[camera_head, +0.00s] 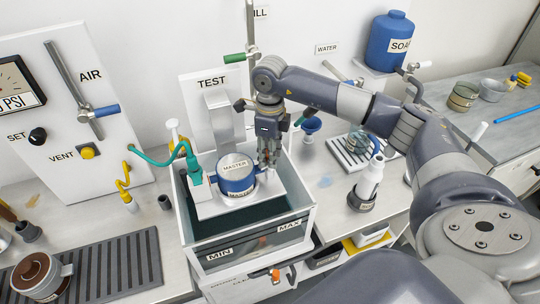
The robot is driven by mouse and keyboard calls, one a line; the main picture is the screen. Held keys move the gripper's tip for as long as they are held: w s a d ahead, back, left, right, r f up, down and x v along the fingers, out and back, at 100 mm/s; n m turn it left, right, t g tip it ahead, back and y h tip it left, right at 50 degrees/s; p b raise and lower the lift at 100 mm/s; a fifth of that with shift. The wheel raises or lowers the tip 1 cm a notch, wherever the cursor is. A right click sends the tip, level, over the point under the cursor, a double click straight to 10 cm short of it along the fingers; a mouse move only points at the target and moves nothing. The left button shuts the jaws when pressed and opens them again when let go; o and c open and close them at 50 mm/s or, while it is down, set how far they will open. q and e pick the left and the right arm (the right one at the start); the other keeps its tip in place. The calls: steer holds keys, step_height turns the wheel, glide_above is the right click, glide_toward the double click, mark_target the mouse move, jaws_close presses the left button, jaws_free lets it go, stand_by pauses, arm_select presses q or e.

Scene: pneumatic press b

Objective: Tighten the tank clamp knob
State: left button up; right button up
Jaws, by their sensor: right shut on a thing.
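The clear-walled tank (203,244) with MIN and MAX labels stands at the middle of the bench. A blue and white cylinder labelled MASTER (237,177) sits on a white plate (213,208) over the tank. My right gripper (268,163) comes down at the right side of the cylinder, fingers pointing down. It is shut on the tank clamp knob, which is mostly hidden behind the fingers. My left gripper is out of view.
A teal hose (165,155) runs to a fitting left of the cylinder. A TEST panel (212,83) stands behind, and an AIR panel (70,110) at the left. A white bottle (370,180) stands to the right. A dark ribbed mat (125,262) covers the left front bench.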

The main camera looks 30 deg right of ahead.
steer(key=shift+w+r+m+b, duration=0.15)
steer(key=shift+m+b, duration=0.2)
steer(key=shift+m, duration=0.95)
steer(key=shift+r, duration=0.1)
steer(key=o, duration=0.9)
steer(key=shift+o, duration=0.8)
step_height(320, 180, up, 12)
